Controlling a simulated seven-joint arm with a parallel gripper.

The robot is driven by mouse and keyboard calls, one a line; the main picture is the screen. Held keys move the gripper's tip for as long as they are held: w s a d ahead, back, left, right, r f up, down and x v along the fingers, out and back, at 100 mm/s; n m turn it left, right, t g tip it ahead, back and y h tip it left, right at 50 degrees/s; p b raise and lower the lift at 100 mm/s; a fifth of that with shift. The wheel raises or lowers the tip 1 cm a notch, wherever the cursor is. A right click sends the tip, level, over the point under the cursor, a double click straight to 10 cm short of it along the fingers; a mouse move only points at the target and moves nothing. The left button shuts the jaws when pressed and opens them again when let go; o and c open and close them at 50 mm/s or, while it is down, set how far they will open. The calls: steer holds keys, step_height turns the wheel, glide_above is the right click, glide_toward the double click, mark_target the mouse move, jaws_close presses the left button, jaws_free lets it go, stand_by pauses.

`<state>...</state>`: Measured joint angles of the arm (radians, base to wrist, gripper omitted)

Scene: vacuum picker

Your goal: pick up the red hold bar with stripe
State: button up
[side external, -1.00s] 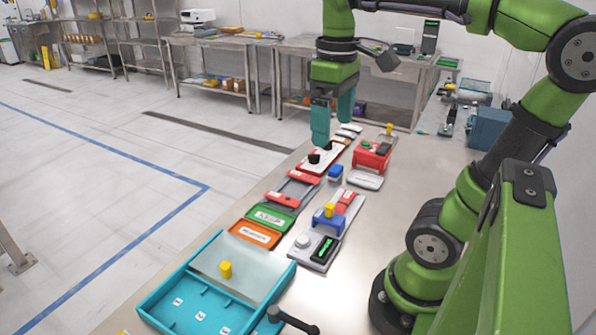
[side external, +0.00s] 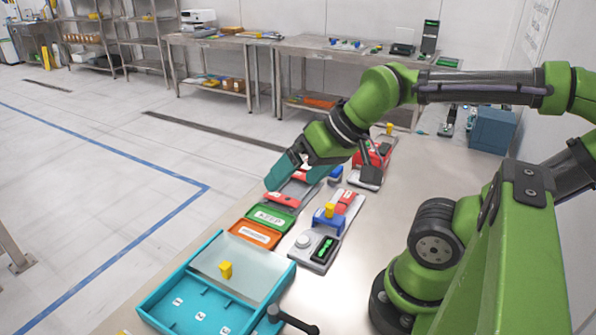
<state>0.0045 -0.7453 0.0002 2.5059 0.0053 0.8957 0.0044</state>
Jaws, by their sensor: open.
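My gripper (side external: 293,182) has two teal fingers, spread open with nothing seen between them. It is tilted down over the far part of a grey tray (side external: 303,199). A red bar (side external: 283,199) with a small pale mark lies across the near part of that tray, just below and in front of the fingers. Another red piece farther along the tray is mostly hidden by the fingers. A red piece (side external: 346,197) with a pale mark also sits on the grey fixture to the right. I cannot tell which red piece bears the stripe.
Green (side external: 270,218) and orange (side external: 254,234) labelled trays lie nearer. A blue clamp-like part (side external: 328,219) stands on the grey fixture. A teal compartment box (side external: 160,305) holds the front. A red box (side external: 371,155) stands behind my gripper.

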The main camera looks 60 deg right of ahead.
steer(key=shift+r, duration=0.15)
steer(key=c, duration=0.7)
